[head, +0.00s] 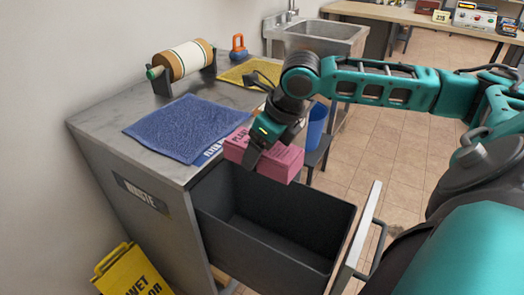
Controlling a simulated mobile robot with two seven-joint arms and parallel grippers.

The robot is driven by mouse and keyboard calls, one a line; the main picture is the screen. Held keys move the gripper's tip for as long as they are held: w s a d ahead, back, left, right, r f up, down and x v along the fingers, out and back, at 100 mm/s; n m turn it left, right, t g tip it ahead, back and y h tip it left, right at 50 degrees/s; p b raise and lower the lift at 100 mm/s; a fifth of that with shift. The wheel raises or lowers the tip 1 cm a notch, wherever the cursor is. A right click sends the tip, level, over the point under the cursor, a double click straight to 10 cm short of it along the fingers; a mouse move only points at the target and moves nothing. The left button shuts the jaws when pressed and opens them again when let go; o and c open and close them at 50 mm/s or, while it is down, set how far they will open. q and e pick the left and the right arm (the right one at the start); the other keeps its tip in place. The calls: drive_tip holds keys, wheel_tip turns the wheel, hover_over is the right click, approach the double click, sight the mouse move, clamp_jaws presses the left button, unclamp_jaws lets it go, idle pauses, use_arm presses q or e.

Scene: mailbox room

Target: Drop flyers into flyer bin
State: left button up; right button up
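A thick pink stack of flyers (282,165) with printing on its top is held over the open dark bin drawer (310,212). My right gripper (257,155), on the arm from the right, is shut on the stack; one finger shows against its near side and the other is hidden. The stack is near the bin's back left rim, above the opening. The bin is pulled out, and its visible inside looks empty. A partly hidden label starting "FLYER" (211,152) is on the counter edge by the bin. My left gripper is not in view.
The metal counter (105,122) carries a blue towel (180,127), a yellow cloth (247,72), a roll on a stand (185,60) and an orange object (238,47). A "WASTE" label (140,192) marks its side. A yellow floor sign (130,272) stands at lower left.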

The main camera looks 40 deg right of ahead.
drive_tip(key=shift+f, duration=0.25)
drive_tip(key=o, duration=1.3)
use_arm(q)
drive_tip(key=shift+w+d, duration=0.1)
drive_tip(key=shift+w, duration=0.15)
drive_tip(key=p, duration=0.1)
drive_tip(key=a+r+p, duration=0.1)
drive_tip(key=p, duration=0.1)
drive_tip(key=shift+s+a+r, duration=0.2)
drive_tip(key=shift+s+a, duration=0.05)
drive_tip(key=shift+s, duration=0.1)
use_arm(e)
drive_tip(key=v, duration=1.3)
drive_tip(key=shift+f, duration=0.15)
